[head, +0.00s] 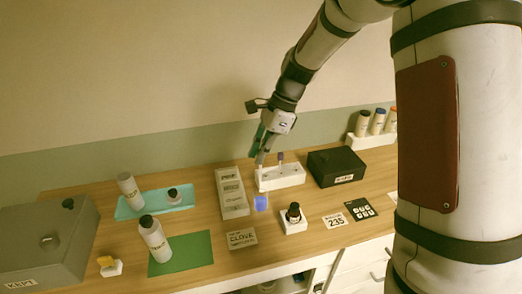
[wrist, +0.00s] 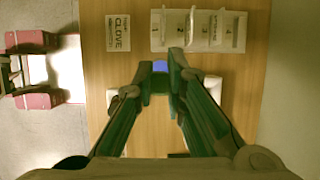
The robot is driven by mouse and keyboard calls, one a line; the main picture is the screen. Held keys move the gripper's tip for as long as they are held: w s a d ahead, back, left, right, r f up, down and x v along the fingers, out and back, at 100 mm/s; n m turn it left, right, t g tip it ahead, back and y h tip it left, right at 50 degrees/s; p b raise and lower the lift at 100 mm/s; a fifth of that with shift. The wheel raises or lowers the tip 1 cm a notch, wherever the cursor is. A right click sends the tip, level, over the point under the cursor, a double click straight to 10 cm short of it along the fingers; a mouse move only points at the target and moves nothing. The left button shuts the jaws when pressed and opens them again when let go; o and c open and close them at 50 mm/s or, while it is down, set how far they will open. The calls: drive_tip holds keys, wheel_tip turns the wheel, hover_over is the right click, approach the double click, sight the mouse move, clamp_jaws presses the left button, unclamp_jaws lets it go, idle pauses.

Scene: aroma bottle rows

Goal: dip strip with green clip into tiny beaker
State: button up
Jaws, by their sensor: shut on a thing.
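In the head view my gripper (head: 262,150) is above the white strip block (head: 283,180), pointing down. A thin pale strip (head: 261,164) shows below its fingertips, close to the block; I cannot tell whether its lower end is clear of it. In the wrist view my gripper (wrist: 160,75) is shut on a dark green piece (wrist: 157,86), apparently the clip. A small blue vessel (head: 261,203), likely the tiny beaker, stands on the table in front of the block; it also shows beyond the fingertips in the wrist view (wrist: 160,66). The strip is hidden there.
A blue-purple clip (head: 281,156) stands at the block. A dark bottle on a white stand (head: 293,226) is close to the blue vessel. Around are a numbered tray (head: 232,199), a CLOVE card (head: 242,239), a black box (head: 336,167) and a green mat (head: 190,259) with a white bottle.

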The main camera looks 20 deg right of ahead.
sight(260, 174)
drive_tip(key=shift+f, duration=1.95)
drive_tip(key=shift+f+b, duration=0.5)
drive_tip(key=shift+f, duration=1.45)
drive_tip(key=shift+r+p, duration=0.65)
drive_tip(key=shift+r, duration=2.85)
